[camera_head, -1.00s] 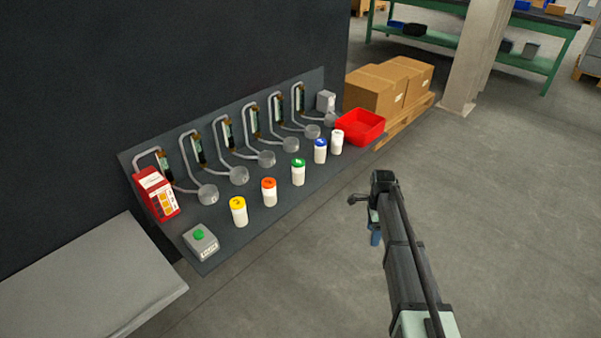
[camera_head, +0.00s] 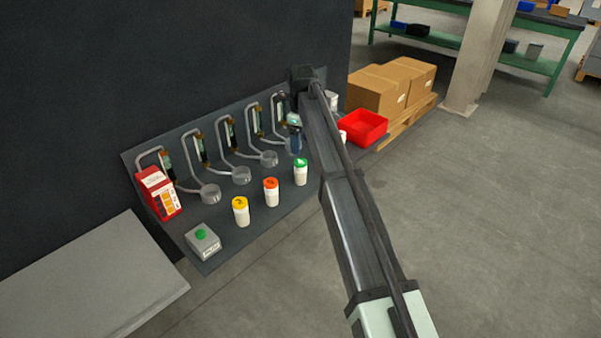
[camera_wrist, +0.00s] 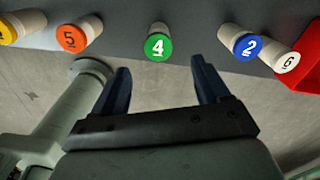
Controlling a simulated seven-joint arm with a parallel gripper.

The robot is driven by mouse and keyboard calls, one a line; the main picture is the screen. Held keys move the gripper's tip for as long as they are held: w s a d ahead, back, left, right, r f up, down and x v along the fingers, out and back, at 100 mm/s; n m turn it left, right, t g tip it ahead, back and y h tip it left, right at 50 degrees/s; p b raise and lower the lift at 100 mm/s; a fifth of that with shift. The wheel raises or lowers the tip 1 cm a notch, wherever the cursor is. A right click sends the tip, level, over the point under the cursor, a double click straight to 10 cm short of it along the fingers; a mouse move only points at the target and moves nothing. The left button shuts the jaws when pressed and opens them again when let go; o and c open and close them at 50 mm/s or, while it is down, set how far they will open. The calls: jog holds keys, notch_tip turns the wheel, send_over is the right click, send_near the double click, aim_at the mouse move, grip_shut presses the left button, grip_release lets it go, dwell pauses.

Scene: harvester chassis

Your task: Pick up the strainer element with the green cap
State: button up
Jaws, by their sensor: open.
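The strainer element with the green cap (camera_head: 300,172) is a white cylinder standing upright on the dark shelf (camera_head: 275,212). In the wrist view its green cap (camera_wrist: 158,46), marked 4, lies beyond the fingertips, in line with the gap between them. My gripper (camera_wrist: 160,66) is open and empty, with its two blue fingers apart. In the head view my arm reaches over the right part of the shelf, and a blue part of my gripper shows just behind the green-capped element. The exact gap between fingers and cap is unclear.
Orange-capped (camera_head: 271,192) and yellow-capped (camera_head: 240,211) elements stand to the left. Blue-capped (camera_wrist: 247,47) and white-capped (camera_wrist: 285,62) elements stand to the right in the wrist view. Grey cups on curved pipes line the back. A red bin (camera_head: 362,127) sits at the right end.

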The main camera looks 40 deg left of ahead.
aim_at(301, 161)
notch_tip(301, 161, down, 8)
jog(key=shift+s+a+f, duration=0.1)
jog(key=shift+s+f, duration=0.05)
jog(key=shift+f, duration=2.45)
jog(key=c, duration=1.2)
